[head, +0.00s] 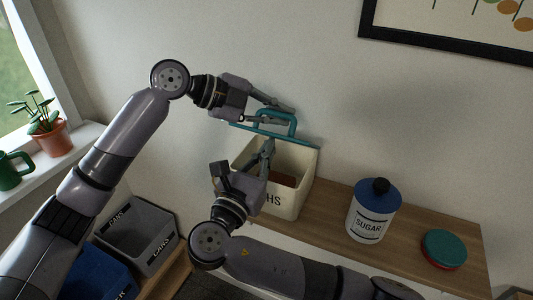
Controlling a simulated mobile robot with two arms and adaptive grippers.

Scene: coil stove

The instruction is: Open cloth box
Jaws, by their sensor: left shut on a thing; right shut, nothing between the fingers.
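The cloth box (300,190) is cream, with dark letters partly hidden by my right arm, and stands at the left end of the wooden shelf. Its top is open, and something brown (285,180) shows inside. The teal lid (305,141) with its loop handle (276,113) is at the back of the box's opening, seen nearly edge-on; I cannot tell whether it touches the rim. My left gripper (289,116) is shut on the lid's handle. My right gripper (268,146) is shut and empty, in front of and over the box's opening.
A blue and white sugar canister (369,222) and a round teal and red tin (444,249) stand on the shelf (325,215) to the right. Grey (140,235) and blue (95,280) bins sit lower left. A potted plant (52,138) and green mug (12,172) occupy the windowsill.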

